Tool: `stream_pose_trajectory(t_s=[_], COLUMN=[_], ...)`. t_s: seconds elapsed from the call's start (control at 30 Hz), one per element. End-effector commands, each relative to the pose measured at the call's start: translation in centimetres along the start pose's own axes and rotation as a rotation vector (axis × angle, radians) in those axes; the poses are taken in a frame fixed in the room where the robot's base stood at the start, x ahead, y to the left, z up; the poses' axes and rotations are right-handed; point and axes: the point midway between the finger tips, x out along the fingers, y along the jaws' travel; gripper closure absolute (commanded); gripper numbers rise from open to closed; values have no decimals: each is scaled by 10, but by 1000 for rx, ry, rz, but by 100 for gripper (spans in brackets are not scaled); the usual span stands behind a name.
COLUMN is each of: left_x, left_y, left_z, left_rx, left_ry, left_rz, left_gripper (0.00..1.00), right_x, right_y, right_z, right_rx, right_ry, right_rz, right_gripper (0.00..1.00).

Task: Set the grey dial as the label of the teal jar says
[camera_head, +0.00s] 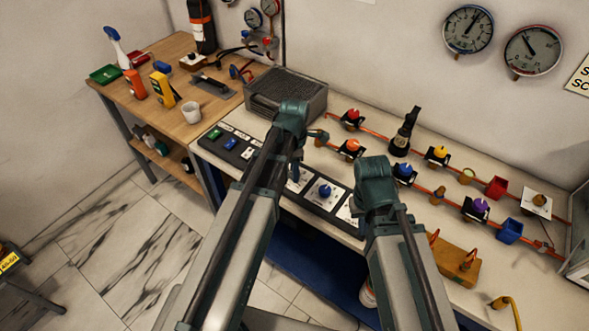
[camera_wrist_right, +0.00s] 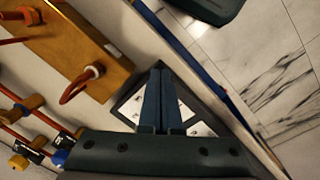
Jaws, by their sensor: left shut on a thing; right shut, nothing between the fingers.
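My left gripper (camera_head: 297,162) is lowered over the dial panel (camera_head: 308,203), beside a white plate on it. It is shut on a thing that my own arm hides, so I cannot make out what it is. I can make out neither the grey dial nor the teal jar in either view. A blue dial (camera_head: 325,190) sits on a white plate just right of my left gripper. My right gripper (camera_wrist_right: 160,73) is shut and empty above the panel, as the right wrist view shows. Its fingers are hidden in the head view.
A dark grey case (camera_head: 286,95) stands behind my left arm. Orange pipes with coloured valves, including a yellow one (camera_head: 439,153), run along the bench back. A dark bottle (camera_head: 404,132) stands among them. Two gauges (camera_head: 468,30) hang above.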

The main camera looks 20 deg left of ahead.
Motion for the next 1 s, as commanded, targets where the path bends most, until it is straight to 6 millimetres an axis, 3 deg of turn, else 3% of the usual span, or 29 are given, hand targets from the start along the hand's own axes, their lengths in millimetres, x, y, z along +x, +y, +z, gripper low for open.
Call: stream_pose_trajectory(t_s=[1.0], left_x=[0], left_y=[0], left_z=[0], left_rx=[927], left_ry=[0], left_rz=[0], left_gripper=[100], right_x=[0], right_y=[0], right_z=[0], right_rx=[0], right_ry=[0], right_rz=[0], right_gripper=[100])
